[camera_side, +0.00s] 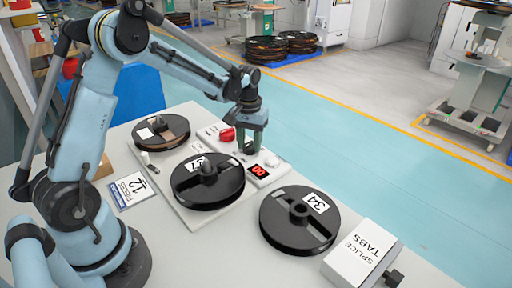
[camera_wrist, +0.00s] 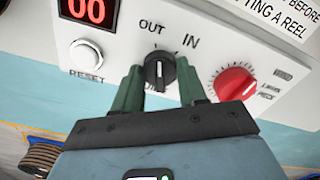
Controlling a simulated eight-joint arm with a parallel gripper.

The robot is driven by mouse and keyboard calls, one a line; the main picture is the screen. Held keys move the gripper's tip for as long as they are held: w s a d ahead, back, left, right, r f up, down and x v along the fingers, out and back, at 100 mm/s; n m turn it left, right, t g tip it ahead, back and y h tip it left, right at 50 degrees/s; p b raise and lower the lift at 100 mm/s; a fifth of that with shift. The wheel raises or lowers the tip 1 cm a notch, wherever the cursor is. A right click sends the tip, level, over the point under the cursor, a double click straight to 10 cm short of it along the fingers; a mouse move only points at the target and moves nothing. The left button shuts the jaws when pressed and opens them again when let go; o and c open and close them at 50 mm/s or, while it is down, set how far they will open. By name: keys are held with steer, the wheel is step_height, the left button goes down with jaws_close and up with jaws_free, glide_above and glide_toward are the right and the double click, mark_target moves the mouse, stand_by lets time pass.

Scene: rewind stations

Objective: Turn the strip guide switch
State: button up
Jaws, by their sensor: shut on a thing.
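The strip guide switch, a black knob (camera_wrist: 160,74) with a white pointer line, is on the white control panel (camera_wrist: 222,50) in the wrist view. The words OUT and IN stand above it; the label below is mostly hidden by my gripper. The white line points up toward the gap between OUT and IN. My gripper (camera_wrist: 159,67) has its two green fingers on either side of the knob, shut on it. In the side view my gripper (camera_side: 250,149) is down at the panel, and hides the knob.
A red knob (camera_wrist: 234,83) sits close to the right finger. A white RESET button (camera_wrist: 86,54) and a red 00 display (camera_wrist: 87,10) are to the left. Reels (camera_side: 207,181) stand in front of the panel; another reel (camera_side: 299,219) and a SPLICE TABS box (camera_side: 362,254) are nearby.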

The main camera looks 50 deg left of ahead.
mark_target(250, 143)
steer(key=m, duration=1)
stand_by(0.7)
steer(key=o, duration=1.1)
steer(key=shift+c, duration=0.2)
steer(key=shift+r, duration=0.15)
step_height(250, 143, up, 12)
steer(key=s+d+f+n+t, duration=0.1)
steer(key=s+d+n+t, duration=0.3)
steer(key=s+d+t, duration=0.3)
steer(key=s+d, duration=0.4)
steer(key=s, duration=0.4)
